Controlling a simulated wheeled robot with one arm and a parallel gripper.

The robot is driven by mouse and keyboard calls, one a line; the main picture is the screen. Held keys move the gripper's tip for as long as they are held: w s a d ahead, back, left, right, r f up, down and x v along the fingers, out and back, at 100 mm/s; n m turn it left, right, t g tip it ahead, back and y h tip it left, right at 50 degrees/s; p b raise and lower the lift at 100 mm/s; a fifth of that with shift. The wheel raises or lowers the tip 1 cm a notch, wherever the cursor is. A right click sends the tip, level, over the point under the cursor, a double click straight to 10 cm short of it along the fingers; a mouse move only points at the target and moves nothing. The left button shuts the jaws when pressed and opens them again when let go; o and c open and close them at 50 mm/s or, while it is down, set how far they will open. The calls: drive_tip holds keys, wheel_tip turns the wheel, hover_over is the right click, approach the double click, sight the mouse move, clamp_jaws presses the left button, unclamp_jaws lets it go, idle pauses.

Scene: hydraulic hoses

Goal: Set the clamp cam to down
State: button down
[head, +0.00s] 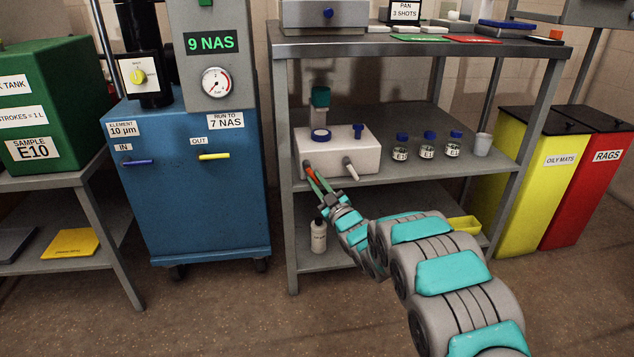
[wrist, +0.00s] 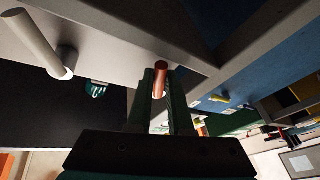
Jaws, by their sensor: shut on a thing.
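A white box unit (head: 345,150) stands on the middle shelf, with two levers on its front face. The left lever is red (wrist: 161,74); my gripper (head: 314,178) is shut on it, one green finger on each side. The fingers hide much of this lever in the head view. The right lever is pale grey (head: 350,168) and slants down to the right; it also shows in the wrist view (wrist: 38,42), apart from my fingers. No label shows which lever is the clamp cam.
Several small jars with blue lids (head: 428,144) and a grey cup (head: 482,144) stand right of the box. A white bottle (head: 318,236) stands on the lower shelf. The blue filter cart (head: 195,200) is close on the left. The shelf post (head: 287,190) is beside the gripper.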

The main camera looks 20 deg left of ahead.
drive_tip(key=c, duration=0.8)
unclamp_jaws()
drive_tip(key=shift+c, duration=0.2)
drive_tip(key=v, duration=0.8)
drive_tip(key=shift+w+f, duration=0.1)
